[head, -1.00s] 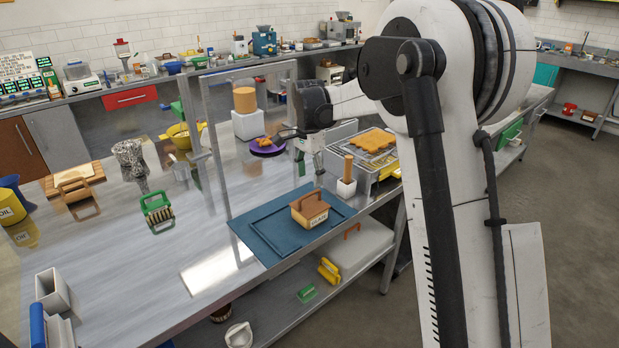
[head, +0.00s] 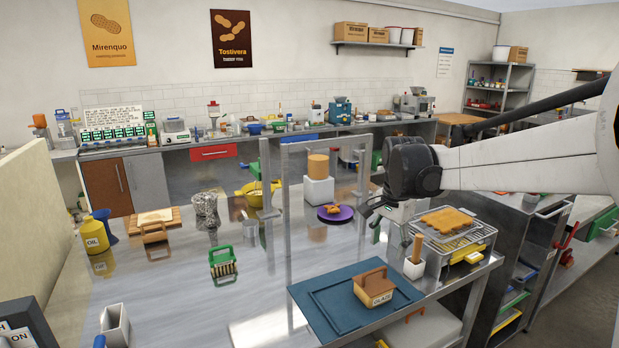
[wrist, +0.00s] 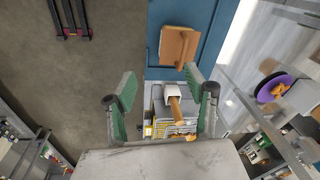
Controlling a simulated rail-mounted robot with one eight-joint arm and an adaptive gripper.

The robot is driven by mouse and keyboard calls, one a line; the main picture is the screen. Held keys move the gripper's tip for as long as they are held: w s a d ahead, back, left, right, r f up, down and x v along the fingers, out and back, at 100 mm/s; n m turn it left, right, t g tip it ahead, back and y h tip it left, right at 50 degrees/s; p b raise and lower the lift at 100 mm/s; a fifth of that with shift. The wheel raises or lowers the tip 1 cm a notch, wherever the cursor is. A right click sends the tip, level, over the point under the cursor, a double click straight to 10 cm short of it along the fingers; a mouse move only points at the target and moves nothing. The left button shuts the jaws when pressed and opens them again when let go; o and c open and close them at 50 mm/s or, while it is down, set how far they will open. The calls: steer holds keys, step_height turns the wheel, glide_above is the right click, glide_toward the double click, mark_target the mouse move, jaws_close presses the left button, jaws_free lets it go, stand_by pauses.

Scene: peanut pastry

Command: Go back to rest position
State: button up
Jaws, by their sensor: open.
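My gripper (wrist: 160,80) is open and empty in the wrist view, its two green-padded fingers apart with nothing between them. In the head view my arm reaches in from the right, and the gripper hangs near the right end of the steel table (head: 190,290), partly hidden by my wrist. In the wrist view, the white holder with a wooden handle (wrist: 174,101) and the wire rack lie below and beyond the fingers. A purple plate (head: 325,218) with a brown pastry piece (head: 332,209) stands left of my gripper.
A rack with orange-brown pastry (head: 447,220) stands at the table's right end. The glaze box (head: 375,287) sits on a blue tray (head: 330,325). A metal frame (head: 287,200) stands upright behind.

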steer(key=s+r+n+t, duration=0.1)
steer(key=s+r+n, duration=0.15)
steer(key=s, duration=0.55)
steer(key=s+r+n+t, duration=0.2)
steer(key=s+n, duration=0.1)
steer(key=s, duration=0.6)
steer(key=s+f+n+t, duration=0.1)
steer(key=s+f+n, duration=0.1)
steer(key=s, duration=0.4)
steer(key=s+f+n+t, duration=0.1)
steer(key=s+f+n, duration=0.1)
steer(key=s, duration=0.5)
steer(key=shift+s+f+t+b, duration=0.15)
steer(key=shift+f+t+b, duration=0.15)
steer(key=shift+f, duration=0.55)
